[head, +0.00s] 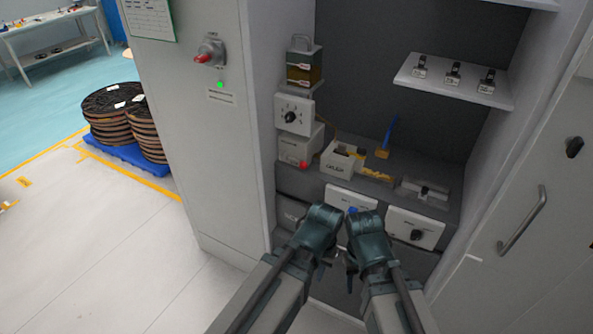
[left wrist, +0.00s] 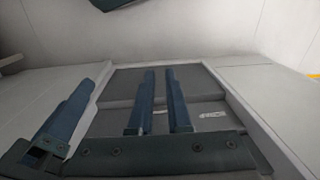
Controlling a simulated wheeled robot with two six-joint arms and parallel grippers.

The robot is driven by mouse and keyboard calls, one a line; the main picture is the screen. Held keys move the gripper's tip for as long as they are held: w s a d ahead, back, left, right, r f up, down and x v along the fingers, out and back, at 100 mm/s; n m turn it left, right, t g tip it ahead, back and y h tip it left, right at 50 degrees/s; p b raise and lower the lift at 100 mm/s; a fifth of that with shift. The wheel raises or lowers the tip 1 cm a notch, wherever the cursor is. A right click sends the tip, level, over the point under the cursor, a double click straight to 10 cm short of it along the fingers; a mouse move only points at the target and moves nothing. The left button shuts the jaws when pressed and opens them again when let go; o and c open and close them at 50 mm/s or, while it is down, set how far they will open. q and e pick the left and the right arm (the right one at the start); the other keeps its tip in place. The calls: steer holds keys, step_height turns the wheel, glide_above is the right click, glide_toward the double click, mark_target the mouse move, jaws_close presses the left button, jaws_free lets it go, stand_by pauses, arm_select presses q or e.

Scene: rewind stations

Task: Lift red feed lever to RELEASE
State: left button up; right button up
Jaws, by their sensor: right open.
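A small box (head: 296,147) in the cabinet has a red ball knob (head: 303,165) at its lower right. A second red handle (head: 201,59) sits on a grey fitting on the cabinet's left outer face. I cannot read a RELEASE mark on either. My left gripper (head: 331,257) and right gripper (head: 350,278) are close together, low in front of the cabinet, below and right of the red knob and apart from it. The right is open. The left wrist view shows two blue left fingers (left wrist: 159,95) nearly parallel, a narrow empty gap between them.
Above the box are a dial panel (head: 293,115) and a padlock-shaped item (head: 304,64). A labelled white bin (head: 340,161) and a dial box (head: 415,229) stand to the right. A cabinet door handle (head: 522,221) is far right.

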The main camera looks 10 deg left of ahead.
arm_select(q)
steer(key=w+f+n+t+h+b, duration=0.1)
steer(key=w+n+b, duration=0.1)
steer(key=w, duration=0.1)
steer(key=w+d+f+n+t+h+b, duration=0.1)
steer(key=w+f+n+b, duration=0.1)
steer(key=n, duration=0.1)
steer(key=w+f+n+t+h+b, duration=0.1)
steer(key=w+f+n+h+b, duration=0.1)
steer(key=w, duration=0.1)
steer(key=shift+w+d+f+n, duration=0.15)
steer(key=shift+w+d+n, duration=0.05)
steer(key=shift+w+n, duration=0.15)
jaws_close()
steer(key=w+a+r+n+t+h+b, duration=0.1)
steer(key=w+a+n+t+b, duration=0.35)
steer(key=w+n, duration=0.3)
steer(key=w+a+n+t+h+b, duration=0.1)
steer(key=w+a+n+t+b, duration=0.35)
steer(key=w+n, duration=0.35)
steer(key=w+a+r+n+t+y+b, duration=0.1)
steer(key=a+r+n+t+y+b, duration=0.1)
steer(key=a+n, duration=0.7)
steer(key=shift+w+r+t+y+b, duration=0.25)
steer(key=shift+w+t+y+b, duration=0.15)
steer(key=shift+t+b, duration=0.1)
